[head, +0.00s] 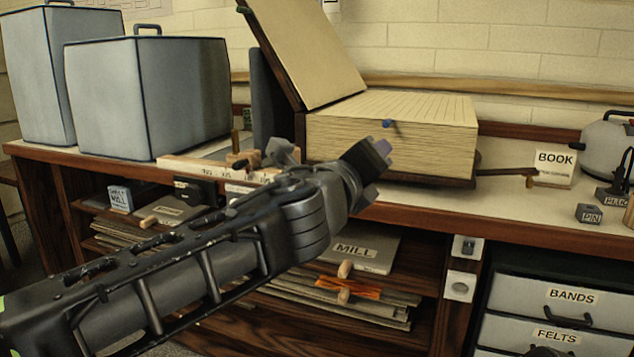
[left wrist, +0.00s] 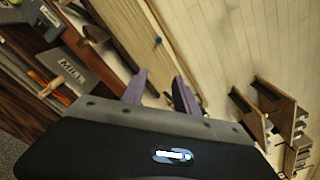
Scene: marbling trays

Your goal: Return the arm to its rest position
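My left arm reaches in from the lower left of the head view. Its gripper (head: 378,152) is in front of the large open book-like block (head: 400,128) on the bench, near the bench's front edge. In the left wrist view the two purple fingers of my left gripper (left wrist: 157,86) stand apart with nothing held between them. I cannot tell from these views how far the gripper is from the block. My right gripper is not in view.
The bench (head: 520,215) carries two grey-blue boxes at left, a sign reading BOOK (head: 554,168), a small PIN block (head: 589,214) and a rounded grey appliance (head: 608,145). Below are shelves of boards, a MILL board (head: 365,250) and drawers labelled BANDS (head: 560,300) and FELTS.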

